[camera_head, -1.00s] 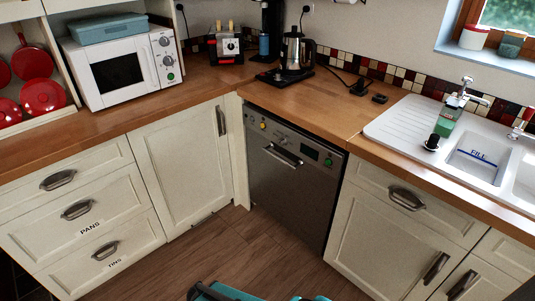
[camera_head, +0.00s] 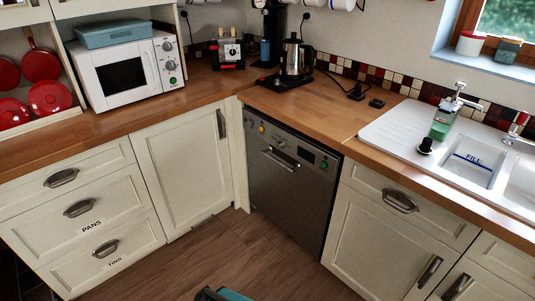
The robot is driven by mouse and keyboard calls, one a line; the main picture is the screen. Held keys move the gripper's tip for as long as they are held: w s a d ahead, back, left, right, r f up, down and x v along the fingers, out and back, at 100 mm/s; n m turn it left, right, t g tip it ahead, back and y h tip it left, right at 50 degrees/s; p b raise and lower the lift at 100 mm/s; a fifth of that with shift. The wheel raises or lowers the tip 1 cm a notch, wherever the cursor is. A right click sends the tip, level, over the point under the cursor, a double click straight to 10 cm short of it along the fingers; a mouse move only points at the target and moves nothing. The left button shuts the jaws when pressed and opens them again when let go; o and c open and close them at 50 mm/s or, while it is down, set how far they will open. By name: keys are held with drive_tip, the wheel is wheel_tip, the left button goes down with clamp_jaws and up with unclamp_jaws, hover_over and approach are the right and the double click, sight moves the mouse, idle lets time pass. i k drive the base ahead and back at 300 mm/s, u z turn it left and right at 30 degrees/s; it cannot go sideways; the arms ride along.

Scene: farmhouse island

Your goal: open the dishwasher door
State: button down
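The dishwasher (camera_head: 290,195) is a steel front built in under the worktop, between the corner cupboard and the sink cupboard. Its door is shut and upright. A bar handle (camera_head: 279,159) sits near the top of the door, below a control strip (camera_head: 294,145) with a small display and buttons. A dark and teal part at the bottom edge, probably mine, shows only in part. My gripper's fingers are not visible.
Wooden floor (camera_head: 250,255) in front of the dishwasher is clear. A cream cupboard (camera_head: 184,165) and drawers (camera_head: 90,215) flank it on the left, a sink cupboard (camera_head: 385,235) on the right. A kettle (camera_head: 295,58) stands on the worktop above.

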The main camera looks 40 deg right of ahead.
sight(298, 195)
drive_tip(key=z, duration=0.1)
drive_tip(key=i, duration=0.95)
drive_tip(key=u, duration=0.05)
